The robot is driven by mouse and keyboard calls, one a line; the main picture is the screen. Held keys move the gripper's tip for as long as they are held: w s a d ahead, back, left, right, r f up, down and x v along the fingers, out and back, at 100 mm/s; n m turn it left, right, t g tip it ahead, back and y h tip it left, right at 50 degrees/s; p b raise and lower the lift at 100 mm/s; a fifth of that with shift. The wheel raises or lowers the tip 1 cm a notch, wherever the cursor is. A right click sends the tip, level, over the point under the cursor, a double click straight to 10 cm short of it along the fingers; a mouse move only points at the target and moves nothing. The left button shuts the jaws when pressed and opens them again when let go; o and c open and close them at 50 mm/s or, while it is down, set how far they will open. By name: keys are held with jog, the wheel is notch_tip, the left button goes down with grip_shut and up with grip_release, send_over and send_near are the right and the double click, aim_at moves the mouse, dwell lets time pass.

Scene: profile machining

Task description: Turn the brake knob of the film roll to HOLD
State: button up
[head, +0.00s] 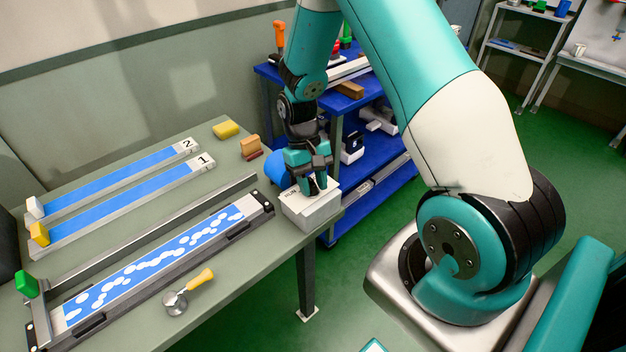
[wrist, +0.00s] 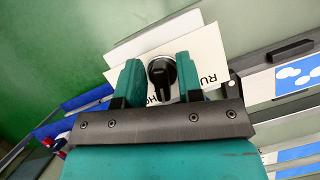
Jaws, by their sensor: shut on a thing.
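The black brake knob (wrist: 162,72) sits on a white label plate (wrist: 205,62) in the wrist view. Letters "RU" show right of the knob and "HO" shows below it; the rest of the words is hidden. My gripper (wrist: 160,80) is shut on the knob, one teal finger on each side. In the head view my gripper (head: 314,184) points down at the grey brake box (head: 312,212) on the table's right end. The blue film roll (head: 282,168) is partly hidden behind my gripper. I cannot tell which word the knob points to.
A long frame with blue-and-white patterned film (head: 150,262) lies left of the box. A yellow-handled round tool (head: 188,292) lies before it. Blue strips numbered 1 (head: 120,207) and 2 (head: 115,180) lie behind. A blue shelf cart (head: 375,165) stands beyond the table.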

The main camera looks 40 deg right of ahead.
jog(key=m+y, duration=0.1)
jog(key=m, duration=0.2)
jog(key=m+t+y+p, duration=0.1)
jog(key=m, duration=0.1)
jog(key=shift+w+r+m, duration=0.1)
jog(key=shift+w+m, duration=0.1)
jog(key=shift+m, duration=0.2)
jog(key=shift+a, duration=0.1)
dwell(0.3)
jog(key=o, duration=0.6)
jog(key=b+v, duration=0.1)
jog(key=v, duration=1.6)
jog(key=shift+s+r, duration=0.1)
jog(key=shift+r, duration=0.05)
